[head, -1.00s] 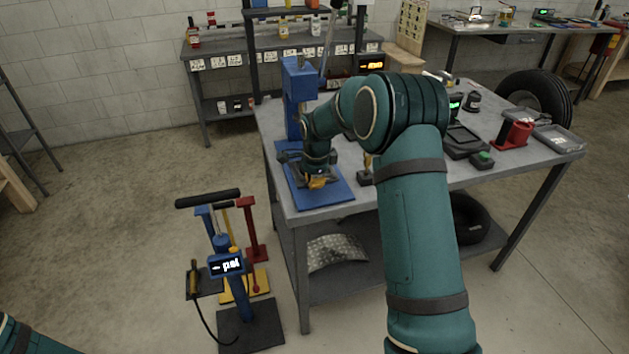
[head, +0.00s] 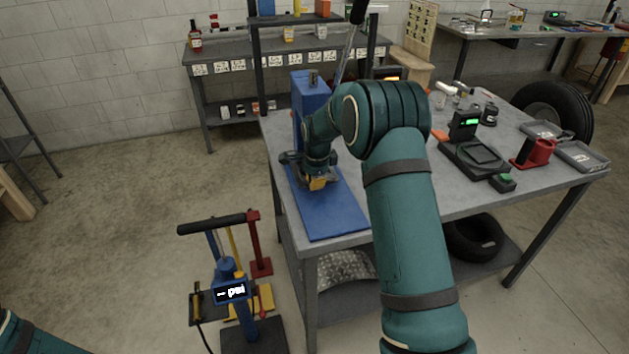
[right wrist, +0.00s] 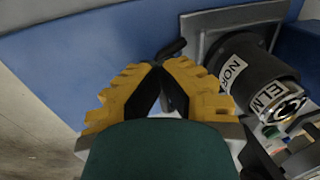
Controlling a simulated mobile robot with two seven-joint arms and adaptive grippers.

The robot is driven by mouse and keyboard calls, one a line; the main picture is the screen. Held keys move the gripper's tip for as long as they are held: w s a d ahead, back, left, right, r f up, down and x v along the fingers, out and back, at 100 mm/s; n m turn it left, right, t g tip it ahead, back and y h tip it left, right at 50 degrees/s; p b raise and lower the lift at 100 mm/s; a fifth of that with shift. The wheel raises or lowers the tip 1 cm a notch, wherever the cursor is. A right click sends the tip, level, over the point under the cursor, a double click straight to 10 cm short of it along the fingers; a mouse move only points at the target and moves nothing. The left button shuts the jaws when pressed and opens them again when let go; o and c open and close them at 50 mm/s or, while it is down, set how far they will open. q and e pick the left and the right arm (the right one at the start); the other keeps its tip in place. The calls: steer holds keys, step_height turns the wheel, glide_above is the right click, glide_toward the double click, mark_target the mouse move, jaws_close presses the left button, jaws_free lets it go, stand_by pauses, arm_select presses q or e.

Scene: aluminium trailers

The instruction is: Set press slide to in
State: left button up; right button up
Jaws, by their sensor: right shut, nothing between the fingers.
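The press is a blue upright frame (head: 311,95) on a long blue base plate (head: 335,215) at the table's left edge. A long lever rises from its top. My right gripper (head: 318,184) is low over the base plate, close to the press column, and partly hides the ram area. In the right wrist view its yellow fingers (right wrist: 160,75) meet at the tips, with nothing held. A small dark knob (right wrist: 172,48) shows right at the fingertips; whether it touches them I cannot tell. I cannot make out the press slide with certainty. My left gripper is out of view.
A dark labelled cylinder (right wrist: 253,72) stands close right of the fingers in the wrist view. The grey table (head: 420,205) holds a scale (head: 473,157) and a red holder (head: 533,153) on the right. A pump with a psi display (head: 231,291) stands on the floor, front left.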

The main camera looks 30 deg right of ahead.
steer(key=o, duration=0.6)
steer(key=shift+w+f, duration=0.25)
steer(key=shift+f, duration=0.05)
steer(key=shift+o, duration=0.2)
steer(key=shift+s+r, duration=0.1)
steer(key=shift+r, duration=0.05)
step_height(320, 180, up, 12)
steer(key=s, duration=0.2)
steer(key=shift+a, duration=0.2)
steer(key=shift+s, duration=0.1)
